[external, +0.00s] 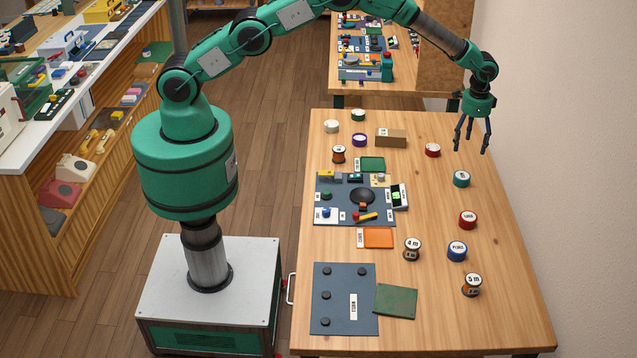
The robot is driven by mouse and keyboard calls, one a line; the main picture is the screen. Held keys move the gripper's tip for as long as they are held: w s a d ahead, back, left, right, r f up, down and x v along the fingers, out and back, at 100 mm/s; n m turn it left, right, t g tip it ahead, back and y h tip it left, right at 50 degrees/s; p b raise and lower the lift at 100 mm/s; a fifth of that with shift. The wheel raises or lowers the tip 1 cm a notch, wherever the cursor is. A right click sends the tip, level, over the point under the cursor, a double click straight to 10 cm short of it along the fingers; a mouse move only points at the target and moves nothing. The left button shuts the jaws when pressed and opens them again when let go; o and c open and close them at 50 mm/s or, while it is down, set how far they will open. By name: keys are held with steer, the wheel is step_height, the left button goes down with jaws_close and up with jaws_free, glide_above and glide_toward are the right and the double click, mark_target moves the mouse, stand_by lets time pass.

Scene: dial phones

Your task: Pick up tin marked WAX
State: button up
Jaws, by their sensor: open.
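A round red tin (467,221) stands on the right side of the wooden table; its white lid label seems to read WAX, but the print is small. Other round tins stand nearby: a blue one (457,254) just below it, a teal one (461,181) above it, and another red one (432,151) further back, with labels too small to read surely. My gripper (471,150) hangs above the back right of the table, fingers spread and pointing down, holding nothing. It is above and behind the red tin, apart from it.
Labelled spools (412,252) and (472,287) stand near the tins. A grey parts board (335,185), an orange tray (378,238) and a dark mat (340,280) lie to the left. A brown box (391,138) is at the back. A wall runs along the right.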

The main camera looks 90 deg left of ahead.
glide_above(462, 175)
step_height(462, 175, down, 8)
steer(key=shift+w+d+f, duration=0.1)
stand_by(0.3)
steer(key=shift+f, duration=2.55)
steer(key=c, duration=1.3)
steer(key=shift+r, duration=0.15)
